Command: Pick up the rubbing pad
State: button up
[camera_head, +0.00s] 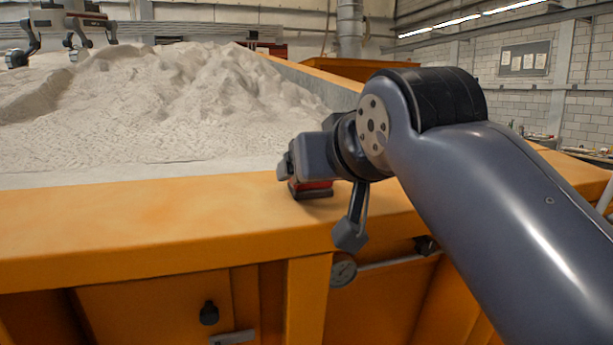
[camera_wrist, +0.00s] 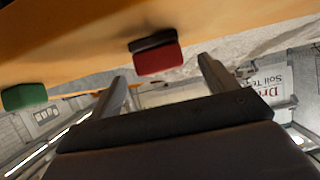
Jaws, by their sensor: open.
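The rubbing pad seems to be a small block with a red part and a dark part (camera_head: 313,191), lying on the orange rim of the sandbed. My gripper (camera_head: 318,202) is beside it in the head view and hides part of it. In the wrist view the red block (camera_wrist: 158,62) shows whole, its dark side against the orange surface. The two fingers of my gripper (camera_wrist: 161,70) are spread apart, one to each side of the block in that picture. Nothing is held. I cannot tell whether the block is between the fingertips or just beyond them.
The orange rim (camera_head: 130,215) of the sandbed runs across the front, with pale sand (camera_head: 180,110) behind it. A green block (camera_wrist: 24,96) shows left in the wrist view. The rim left of my gripper is clear.

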aim_at(319, 190)
jog(key=p+x, duration=0.1)
jog(key=x, duration=0.4)
jog(key=shift+f+p, duration=0.2)
jog(key=shift+p, duration=0.1)
jog(key=shift+c, duration=0.2)
jog(key=c, duration=1)
